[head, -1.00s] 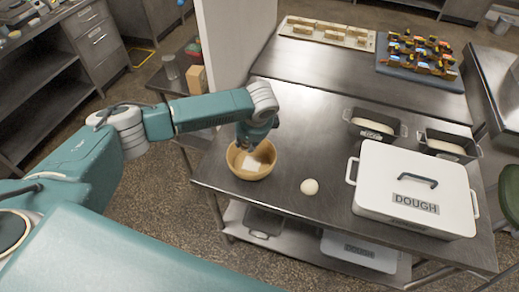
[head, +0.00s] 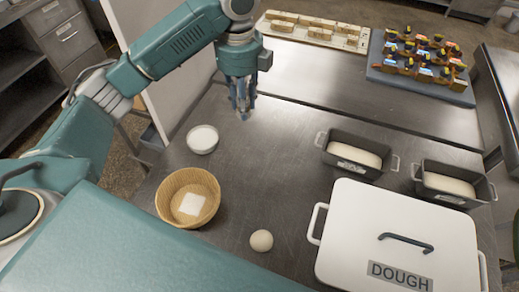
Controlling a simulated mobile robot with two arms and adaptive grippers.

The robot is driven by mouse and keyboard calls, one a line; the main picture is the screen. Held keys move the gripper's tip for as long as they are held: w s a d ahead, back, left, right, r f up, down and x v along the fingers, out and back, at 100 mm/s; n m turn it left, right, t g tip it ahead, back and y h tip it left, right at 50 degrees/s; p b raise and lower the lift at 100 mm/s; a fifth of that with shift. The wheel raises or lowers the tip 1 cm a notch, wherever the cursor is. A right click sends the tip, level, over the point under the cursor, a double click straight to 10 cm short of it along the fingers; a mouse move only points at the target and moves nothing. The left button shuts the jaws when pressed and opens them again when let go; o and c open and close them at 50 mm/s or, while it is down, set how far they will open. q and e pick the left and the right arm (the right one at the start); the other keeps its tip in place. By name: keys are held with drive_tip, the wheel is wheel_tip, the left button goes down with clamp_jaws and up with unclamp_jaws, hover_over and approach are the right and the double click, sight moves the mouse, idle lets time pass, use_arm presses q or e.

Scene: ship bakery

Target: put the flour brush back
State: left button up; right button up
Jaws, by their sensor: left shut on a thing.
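My left gripper (head: 241,108) is above the steel table (head: 265,160), behind and to the right of the wicker basket, pointing down. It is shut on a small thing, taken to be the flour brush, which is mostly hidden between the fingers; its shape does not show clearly. No other brush shows on the table. A small white bowl (head: 203,139) with white contents, perhaps flour, stands left of and nearer than the gripper. My right gripper is not in view.
The round wicker basket (head: 172,203) holds a white square. A dough ball (head: 261,240) lies right of it. A white DOUGH box (head: 345,225) and two dough tins (head: 340,165) (head: 428,190) stand right. The table's middle is clear.

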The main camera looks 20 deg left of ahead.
use_arm(q)
drive_tip(key=shift+s+f+p, duration=0.25)
drive_tip(key=shift+f+p, duration=0.05)
drive_tip(key=shift+f, duration=0.75)
wheel_tip(320, 180, down, 13)
drive_tip(key=p, duration=0.2)
drive_tip(key=shift+w+p, duration=0.1)
drive_tip(key=shift+p, duration=0.3)
wheel_tip(320, 180, down, 4)
drive_tip(key=shift+r+p, duration=0.1)
drive_tip(key=shift+p, duration=0.35)
drive_tip(key=shift+f, duration=0.35)
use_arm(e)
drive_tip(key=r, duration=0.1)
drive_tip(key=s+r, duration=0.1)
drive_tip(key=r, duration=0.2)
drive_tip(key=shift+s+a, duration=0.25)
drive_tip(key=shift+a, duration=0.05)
use_arm(q)
drive_tip(key=shift+f, duration=0.15)
drive_tip(key=o, duration=1.2)
drive_tip(key=shift+c, duration=0.2)
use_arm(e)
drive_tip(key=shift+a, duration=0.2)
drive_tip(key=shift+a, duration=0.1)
